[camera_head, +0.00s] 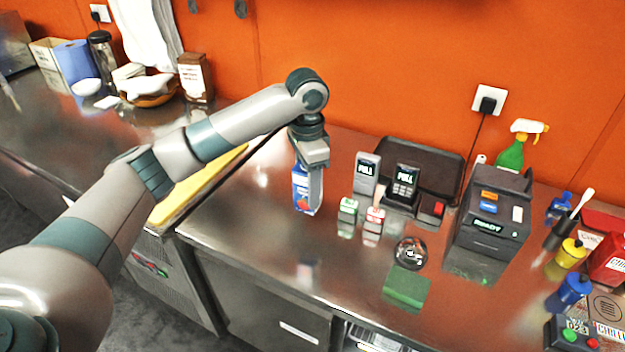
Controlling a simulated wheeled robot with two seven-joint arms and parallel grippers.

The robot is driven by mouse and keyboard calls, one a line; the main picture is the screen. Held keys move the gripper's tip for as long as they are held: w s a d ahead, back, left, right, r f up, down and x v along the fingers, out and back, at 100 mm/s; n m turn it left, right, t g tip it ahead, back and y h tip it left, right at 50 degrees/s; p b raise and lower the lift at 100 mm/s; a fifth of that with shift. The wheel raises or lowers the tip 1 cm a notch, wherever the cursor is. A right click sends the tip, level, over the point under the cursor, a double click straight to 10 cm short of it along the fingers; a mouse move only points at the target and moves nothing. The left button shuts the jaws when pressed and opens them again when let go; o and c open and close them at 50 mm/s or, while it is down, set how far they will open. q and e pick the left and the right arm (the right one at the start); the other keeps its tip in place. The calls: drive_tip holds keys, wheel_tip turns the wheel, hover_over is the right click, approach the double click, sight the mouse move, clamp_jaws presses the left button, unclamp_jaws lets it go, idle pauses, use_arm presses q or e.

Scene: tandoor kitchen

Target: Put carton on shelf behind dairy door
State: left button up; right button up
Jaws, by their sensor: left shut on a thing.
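My left arm reaches in from the left over the steel counter. Its gripper (312,178) points down and is shut on a blue and white carton (301,188). The carton is upright, partly hidden by the gripper finger, at or just above the counter top; I cannot tell if it touches. Below the counter are steel fronts, one with a white label (299,333). I cannot tell which is the dairy door, and no shelf for the carton is clearly seen. My right gripper is not in view.
Right of the carton stand two card devices (367,172), small green and red boxes, a black tray (425,168) and a printer (492,222). Bottles and a red container crowd the right end. A yellow board (200,186) lies left. The counter's front middle (270,240) is clear.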

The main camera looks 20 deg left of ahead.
use_arm(q)
drive_tip(key=shift+s+d, duration=0.1)
drive_tip(key=shift+s, duration=0.05)
drive_tip(key=shift+s+d+n, duration=0.25)
drive_tip(key=shift+s+n, duration=0.25)
drive_tip(key=shift+s, duration=0.05)
drive_tip(key=s+d+f+n+b, duration=0.1)
drive_tip(key=s+n, duration=0.3)
drive_tip(key=s, duration=0.4)
drive_tip(key=s+d+f+n, duration=0.1)
drive_tip(key=s+d+n, duration=0.2)
drive_tip(key=s, duration=0.5)
drive_tip(key=shift+n+b, duration=0.4)
drive_tip(key=shift+n, duration=0.2)
drive_tip(key=shift+w+a, duration=0.1)
drive_tip(key=shift+w, duration=0.05)
idle(0.9)
